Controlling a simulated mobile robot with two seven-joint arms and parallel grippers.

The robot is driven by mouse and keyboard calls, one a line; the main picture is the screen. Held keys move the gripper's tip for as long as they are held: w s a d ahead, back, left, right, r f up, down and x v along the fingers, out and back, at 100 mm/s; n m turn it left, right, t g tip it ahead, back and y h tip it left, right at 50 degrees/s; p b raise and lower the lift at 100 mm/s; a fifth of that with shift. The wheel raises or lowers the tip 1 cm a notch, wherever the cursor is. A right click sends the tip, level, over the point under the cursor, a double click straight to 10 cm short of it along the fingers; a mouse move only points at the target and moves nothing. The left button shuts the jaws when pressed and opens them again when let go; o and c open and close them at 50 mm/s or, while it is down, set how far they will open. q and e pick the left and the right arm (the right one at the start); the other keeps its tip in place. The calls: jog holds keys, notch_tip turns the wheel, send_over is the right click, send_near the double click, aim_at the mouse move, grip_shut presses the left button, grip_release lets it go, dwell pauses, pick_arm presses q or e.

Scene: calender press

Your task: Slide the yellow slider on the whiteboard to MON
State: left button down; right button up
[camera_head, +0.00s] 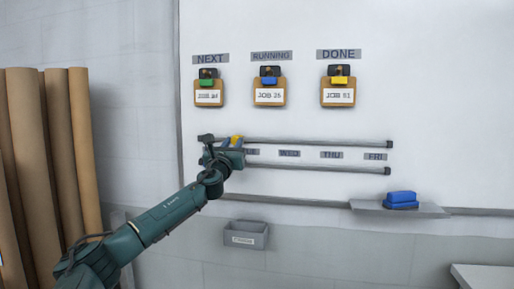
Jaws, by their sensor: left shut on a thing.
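The yellow slider (236,140) sits at the left part of the two-rail track (310,142) on the whiteboard (420,100). My left gripper (230,150) is shut on the slider, at the left end of the rails. The gripper covers most of the slider and the labels at that end. A partly covered label shows just right of the gripper, then WED (289,153), THU (332,155) and FRI (376,157). The MON label is hidden behind my gripper or arm. My right gripper is not in view.
Three job clipboards hang above under NEXT (210,59), RUNNING and DONE. A blue eraser (401,199) lies on a ledge (365,207) at lower right. A grey bin (246,234) hangs below the board. Brown rolls (30,160) stand at left. The rails right of my gripper are clear.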

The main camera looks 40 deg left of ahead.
pick_arm(q)
jog(key=s+a+b, duration=0.2)
jog(key=s+a, duration=0.3)
jog(key=a, duration=0.3)
jog(key=shift+a, duration=0.25)
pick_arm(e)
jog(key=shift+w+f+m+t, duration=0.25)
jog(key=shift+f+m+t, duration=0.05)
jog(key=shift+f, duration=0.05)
pick_arm(q)
jog(key=shift+s, duration=0.15)
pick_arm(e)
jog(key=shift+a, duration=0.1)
pick_arm(q)
jog(key=c, duration=1.2)
grip_release()
jog(key=shift+a, duration=0.1)
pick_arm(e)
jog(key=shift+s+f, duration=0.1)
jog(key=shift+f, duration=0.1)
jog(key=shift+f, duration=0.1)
